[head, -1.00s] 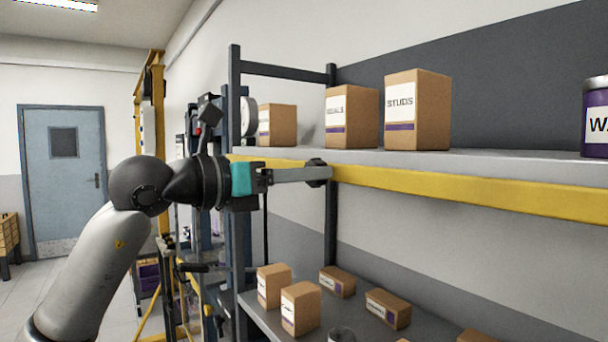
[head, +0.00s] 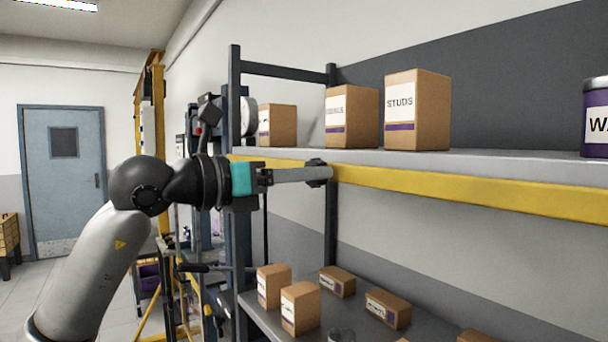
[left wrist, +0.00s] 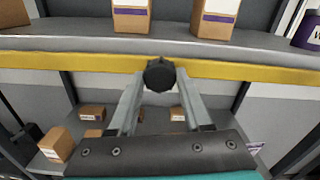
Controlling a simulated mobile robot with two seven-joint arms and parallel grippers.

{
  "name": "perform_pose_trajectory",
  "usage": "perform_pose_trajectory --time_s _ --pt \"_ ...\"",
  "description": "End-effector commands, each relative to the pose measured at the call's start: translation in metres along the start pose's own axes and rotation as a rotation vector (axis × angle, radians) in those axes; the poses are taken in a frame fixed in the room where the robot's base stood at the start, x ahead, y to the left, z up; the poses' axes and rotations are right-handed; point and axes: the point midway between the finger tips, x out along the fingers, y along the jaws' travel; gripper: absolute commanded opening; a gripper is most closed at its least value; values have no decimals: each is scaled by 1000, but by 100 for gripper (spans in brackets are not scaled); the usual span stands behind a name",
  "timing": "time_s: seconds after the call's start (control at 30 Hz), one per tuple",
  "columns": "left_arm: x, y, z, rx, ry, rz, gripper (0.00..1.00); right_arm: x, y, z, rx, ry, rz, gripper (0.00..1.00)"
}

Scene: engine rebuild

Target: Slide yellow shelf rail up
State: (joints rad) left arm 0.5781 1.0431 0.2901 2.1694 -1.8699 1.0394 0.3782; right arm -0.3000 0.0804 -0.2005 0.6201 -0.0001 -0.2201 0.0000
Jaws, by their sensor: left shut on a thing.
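The yellow shelf rail (head: 470,191) runs along the front of the upper grey shelf. It also crosses the left wrist view (left wrist: 90,62). My left gripper (head: 318,172) reaches in from the left at the rail's height. In the left wrist view its two fingers (left wrist: 160,76) are shut on a round dark knob (left wrist: 159,74) in front of the rail. The fingers hide part of the rail behind them. My right gripper is not in view.
Boxes stand on the upper shelf, among them one marked STUDS (head: 417,110), with a purple can (head: 595,118) at the right. Several small boxes (head: 300,308) stand on the lower shelf (head: 262,322). A dark upright post (head: 236,80) stands beside my left arm.

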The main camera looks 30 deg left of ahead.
Motion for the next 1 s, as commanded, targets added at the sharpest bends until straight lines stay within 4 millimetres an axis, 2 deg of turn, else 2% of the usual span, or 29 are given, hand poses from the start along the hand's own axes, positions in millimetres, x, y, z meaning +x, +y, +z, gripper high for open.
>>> perform_pose_trajectory --time_s 0.17,0.4,0.5,0.97,1.0 --pt "0 -1 10 1 0 1 0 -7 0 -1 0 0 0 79" --pt "0 -7 48 3 -2 1 0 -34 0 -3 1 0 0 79" --pt "0 -9 58 2 -1 1 0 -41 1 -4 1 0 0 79" --pt "-1 -10 68 2 -12 0 0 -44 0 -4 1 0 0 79" --pt "-1 -10 68 2 -13 1 52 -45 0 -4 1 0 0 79"
